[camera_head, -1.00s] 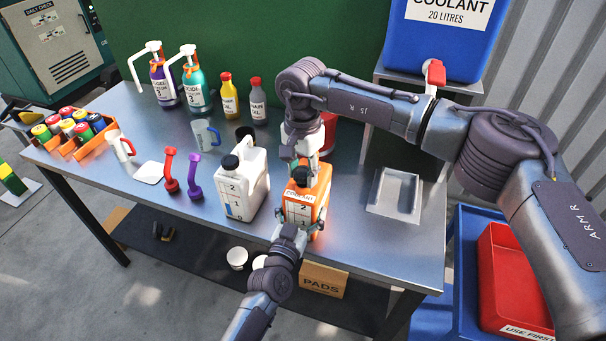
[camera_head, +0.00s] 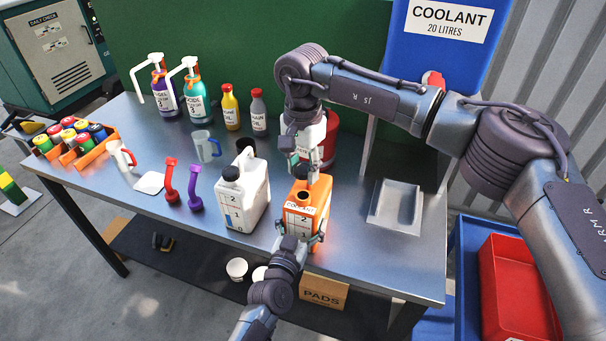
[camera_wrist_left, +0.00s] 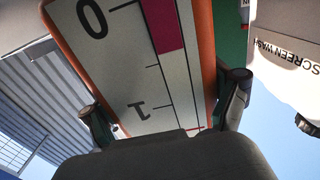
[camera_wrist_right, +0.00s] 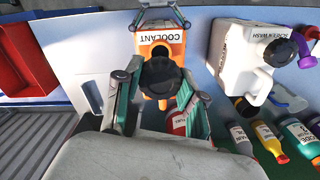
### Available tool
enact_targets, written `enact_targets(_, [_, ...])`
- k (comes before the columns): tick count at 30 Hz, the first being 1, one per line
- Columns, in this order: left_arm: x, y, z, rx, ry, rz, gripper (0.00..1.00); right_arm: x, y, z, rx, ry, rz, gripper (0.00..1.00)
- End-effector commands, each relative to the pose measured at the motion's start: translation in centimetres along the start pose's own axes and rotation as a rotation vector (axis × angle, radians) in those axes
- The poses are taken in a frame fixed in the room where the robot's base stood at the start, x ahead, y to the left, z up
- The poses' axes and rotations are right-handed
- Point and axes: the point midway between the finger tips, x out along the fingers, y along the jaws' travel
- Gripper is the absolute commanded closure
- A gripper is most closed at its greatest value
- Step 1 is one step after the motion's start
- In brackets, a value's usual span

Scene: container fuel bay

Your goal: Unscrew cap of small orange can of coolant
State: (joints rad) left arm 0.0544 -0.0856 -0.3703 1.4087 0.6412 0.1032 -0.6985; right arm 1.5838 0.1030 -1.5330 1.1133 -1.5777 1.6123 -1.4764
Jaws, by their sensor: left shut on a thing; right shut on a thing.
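The small orange coolant can (camera_head: 321,197) stands upright near the table's front edge, with a dark open mouth in its top. My left gripper (camera_head: 301,238) is shut on its lower body from the front; in the left wrist view its fingers flank the can's white scale panel (camera_wrist_left: 140,70). My right gripper (camera_head: 301,165) points down above the can, shut on the black cap (camera_wrist_right: 160,78). The cap (camera_head: 300,172) is held just above the can, apart from the mouth. In the right wrist view the orange can (camera_wrist_right: 176,50) shows behind the cap.
A white screen wash jug (camera_head: 243,198) stands close left of the can. A grey tray (camera_head: 396,205) lies to the right, with bare table between. A red container (camera_head: 329,135) stands behind my right gripper. Funnels, mugs and bottles fill the left side.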

Motion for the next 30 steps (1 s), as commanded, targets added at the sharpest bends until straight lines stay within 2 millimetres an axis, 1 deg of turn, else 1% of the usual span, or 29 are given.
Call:
enact_targets(4, [0.0, 0.0, 0.1, 0.002, -0.001, 0.0, 1.0, 0.1, 0.0, 0.0, 0.0, -0.001, 0.0, 1.0])
enact_targets(5, [0.0, 0.0, 0.1, 0.002, -0.001, 0.0, 0.07, 0.1, 0.0, 0.0, 0.0, -0.001, 0.0, 1.0])
enact_targets(6, [0.0, 0.0, 0.1, 0.002, -0.001, 0.0, 0.0, 0.1, 0.0, 0.0, 0.0, -0.001, 0.0, 1.0])
enact_targets(16, [0.0, 0.0, 0.0, 0.001, 0.0, 0.0, 0.0, 0.1, 0.0, 0.0, 0.0, -0.001, 0.0, 1.0])
enact_targets(20, [-0.8, 0.0, 0.1, 0.001, -0.001, 0.0, 0.0, 0.1, 0.0, 0.0, 0.0, -0.001, 0.0, 1.0])
enact_targets(23, [-2.4, 0.0, 0.1, -0.001, -0.002, 0.0, 0.0, 0.1, 0.0, 0.0, 0.0, -0.001, 0.0, 1.0])
enact_targets(30, [-7.6, 0.0, 0.2, 0.002, -0.003, 0.0, 0.0, 0.1, 0.0, 0.0, 0.0, -0.001, 0.0, 1.0])
